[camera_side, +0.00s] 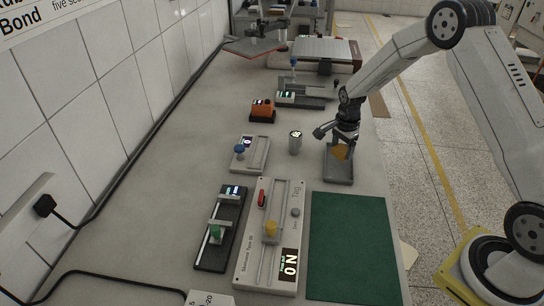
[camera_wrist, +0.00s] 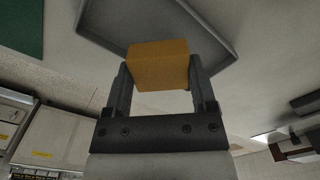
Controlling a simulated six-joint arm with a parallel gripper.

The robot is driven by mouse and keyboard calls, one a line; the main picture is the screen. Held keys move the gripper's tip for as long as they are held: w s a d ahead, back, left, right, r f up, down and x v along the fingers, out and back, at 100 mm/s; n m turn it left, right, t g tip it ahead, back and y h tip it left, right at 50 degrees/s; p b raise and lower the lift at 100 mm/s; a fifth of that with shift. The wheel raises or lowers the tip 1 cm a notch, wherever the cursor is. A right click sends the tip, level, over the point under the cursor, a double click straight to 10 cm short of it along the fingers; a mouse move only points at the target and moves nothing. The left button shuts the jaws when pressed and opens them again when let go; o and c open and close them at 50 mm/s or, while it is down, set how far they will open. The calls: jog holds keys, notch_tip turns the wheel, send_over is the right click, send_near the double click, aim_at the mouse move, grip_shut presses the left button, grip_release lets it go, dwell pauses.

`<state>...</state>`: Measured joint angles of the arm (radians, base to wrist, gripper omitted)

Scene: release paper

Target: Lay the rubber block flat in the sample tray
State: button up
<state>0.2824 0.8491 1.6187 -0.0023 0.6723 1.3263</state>
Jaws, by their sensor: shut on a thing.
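The rubber block is an orange-yellow block (camera_wrist: 158,66) held between the two fingers of my gripper (camera_wrist: 160,80) in the wrist view. In the side view the block (camera_side: 341,152) shows below my gripper (camera_side: 343,143). The sample tray is a shallow grey tray with a low rim (camera_side: 339,180). The block is over the tray in the side view. In the wrist view the tray's rim (camera_wrist: 222,36) shows behind the block. I cannot tell whether the block touches the tray floor.
A dark green mat (camera_side: 352,245) lies in front of the tray. A silver cylinder (camera_side: 295,143) stands to its left. Devices with sliders, including a large grey one (camera_side: 250,245), stand at front left. An orange-and-black device (camera_side: 262,110) stands further back. The bench's right edge is close to the tray.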

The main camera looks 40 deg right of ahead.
aim_at(338, 164)
jog(key=shift+w+f, duration=0.2)
jog(key=shift+f, duration=1.55)
jog(key=shift+f, duration=0.15)
jog(key=o, duration=1.2)
jog(key=shift+c, duration=0.2)
notch_tip(338, 164, up, 12)
jog(key=shift+r, duration=0.2)
